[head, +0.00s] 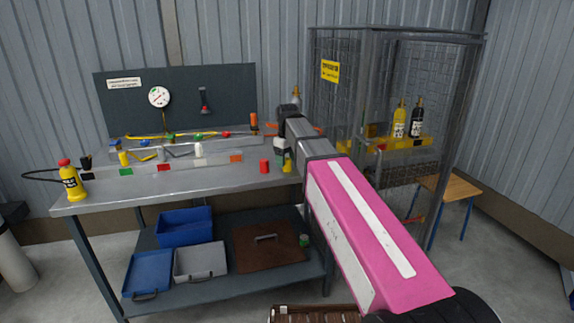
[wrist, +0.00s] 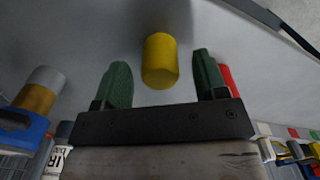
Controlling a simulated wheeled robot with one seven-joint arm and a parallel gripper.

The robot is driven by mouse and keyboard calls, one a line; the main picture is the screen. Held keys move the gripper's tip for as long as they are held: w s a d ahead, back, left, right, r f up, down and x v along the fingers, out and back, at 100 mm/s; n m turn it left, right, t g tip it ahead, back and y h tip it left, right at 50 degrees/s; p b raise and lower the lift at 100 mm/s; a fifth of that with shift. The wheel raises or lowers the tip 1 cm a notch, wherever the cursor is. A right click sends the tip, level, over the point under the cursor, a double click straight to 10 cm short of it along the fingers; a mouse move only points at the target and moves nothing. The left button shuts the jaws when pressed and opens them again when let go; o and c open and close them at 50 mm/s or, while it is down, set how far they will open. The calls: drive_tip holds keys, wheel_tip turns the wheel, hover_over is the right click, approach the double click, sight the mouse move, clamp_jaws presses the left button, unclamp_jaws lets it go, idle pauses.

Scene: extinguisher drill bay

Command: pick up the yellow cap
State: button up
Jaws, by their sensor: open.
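The yellow cap (wrist: 160,62), a small smooth cylinder, stands on the grey bench top. In the wrist view it is between the two green fingers of my gripper (wrist: 161,78), with a gap on each side, near the fingertips. In the head view the cap (head: 287,165) shows only in part, at the bench's right end, beside my gripper (head: 284,157). My gripper is open and empty, its fingers not touching the cap.
A red cap (head: 264,166) stands on the bench just left of my gripper and shows behind the right finger in the wrist view (wrist: 226,79). A wire cage (head: 330,110) stands right of the bench. A small yellow extinguisher (head: 70,182) stands at the bench's left end.

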drive_tip(key=shift+f, duration=0.75)
drive_tip(key=c, duration=1)
drive_tip(key=shift+c, duration=0.2)
drive_tip(key=shift+r, duration=0.15)
drive_tip(key=shift+r, duration=0.55)
wheel_tip(320, 180, up, 2)
drive_tip(key=shift+r, duration=0.25)
drive_tip(key=s+a+r, duration=0.6)
drive_tip(key=a+r, duration=0.1)
drive_tip(key=a, duration=0.2)
drive_tip(key=shift+s+a, duration=0.2)
drive_tip(key=shift+a, duration=0.2)
